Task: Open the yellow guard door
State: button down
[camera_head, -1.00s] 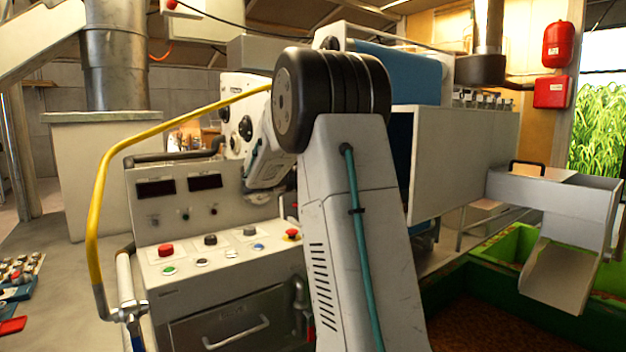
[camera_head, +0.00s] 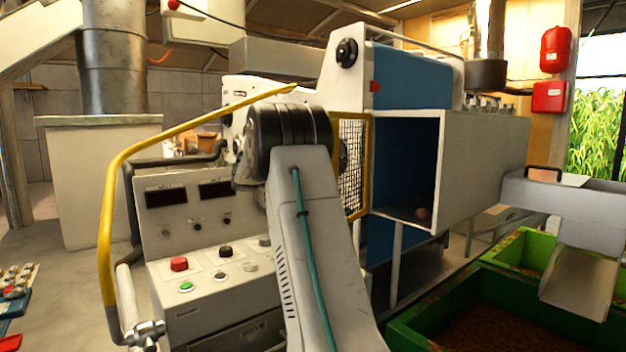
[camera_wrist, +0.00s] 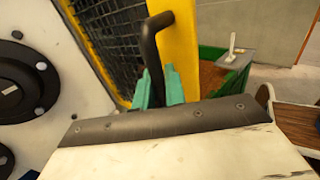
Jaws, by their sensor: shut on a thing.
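The yellow guard door (camera_head: 367,165) with its dark wire mesh stands at the left side of the press housing's opening in the head view. It stands away from the opening, and the dark blue inside shows. In the wrist view its yellow frame (camera_wrist: 180,42) and mesh (camera_wrist: 112,35) are close. A black bent handle (camera_wrist: 150,45) is on the frame. My gripper (camera_wrist: 158,88), with teal fingers, is shut around the lower part of this handle. In the head view my arm hides the gripper and the handle.
The control panel (camera_head: 165,225) with buttons stands left of my arm, with a curved yellow pipe (camera_head: 108,220) beside it. A green bin (camera_head: 520,250) and a metal chute (camera_head: 580,280) are at the right. The white press housing (camera_head: 480,150) is behind.

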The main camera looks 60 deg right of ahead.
jog(key=shift+d, duration=0.15)
jog(key=c, duration=1.5)
grip_release()
jog(key=shift+d, duration=0.15)
jog(key=shift+c, duration=0.2)
jog(key=shift+w+a, duration=0.15)
jog(key=shift+a, duration=0.05)
jog(key=shift+w+a, duration=0.1)
jog(key=shift+a, duration=0.05)
